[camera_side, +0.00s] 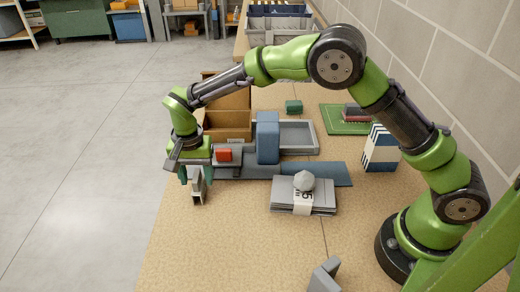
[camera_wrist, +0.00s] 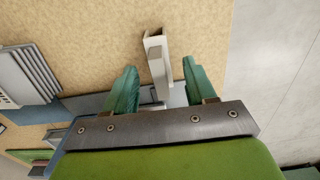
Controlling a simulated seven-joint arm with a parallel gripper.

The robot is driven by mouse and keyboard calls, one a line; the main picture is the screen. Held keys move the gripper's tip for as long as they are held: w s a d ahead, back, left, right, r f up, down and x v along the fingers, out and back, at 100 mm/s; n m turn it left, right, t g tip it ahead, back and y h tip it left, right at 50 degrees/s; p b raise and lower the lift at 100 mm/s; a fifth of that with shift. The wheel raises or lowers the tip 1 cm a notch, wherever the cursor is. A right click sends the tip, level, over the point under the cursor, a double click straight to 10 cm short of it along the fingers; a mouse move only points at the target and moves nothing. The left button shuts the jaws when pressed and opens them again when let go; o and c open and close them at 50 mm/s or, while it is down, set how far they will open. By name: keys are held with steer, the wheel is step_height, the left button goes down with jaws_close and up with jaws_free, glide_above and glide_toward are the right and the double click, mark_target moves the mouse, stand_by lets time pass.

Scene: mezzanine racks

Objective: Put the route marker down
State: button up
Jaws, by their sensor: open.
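A pale grey-white angled piece (camera_side: 198,188), which I take to be the route marker, stands near the left edge of the table, below my gripper (camera_side: 195,177). In the wrist view the piece (camera_wrist: 156,52) lies between the two teal fingers of my gripper (camera_wrist: 160,66), with gaps on both sides. My gripper is open and points down.
A grey bracket (camera_side: 325,276) lies in front. The front left tabletop is clear.

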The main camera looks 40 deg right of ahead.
mark_target(196, 175)
step_height(196, 175, up, 9)
steer(key=shift+f, duration=0.1)
steer(key=s+d+r+n+t+y, duration=0.2)
steer(key=s+d+r+n+t, duration=0.15)
steer(key=s+d+r, duration=1.1)
steer(key=s+d+f+n+t, duration=0.1)
steer(key=s+d+f+t, duration=0.2)
steer(key=s, duration=0.6)
steer(key=shift+s+d+f+t, duration=0.2)
steer(key=shift+d+t, duration=0.15)
steer(key=shift+d, duration=0.2)
steer(key=shift+n, duration=0.25)
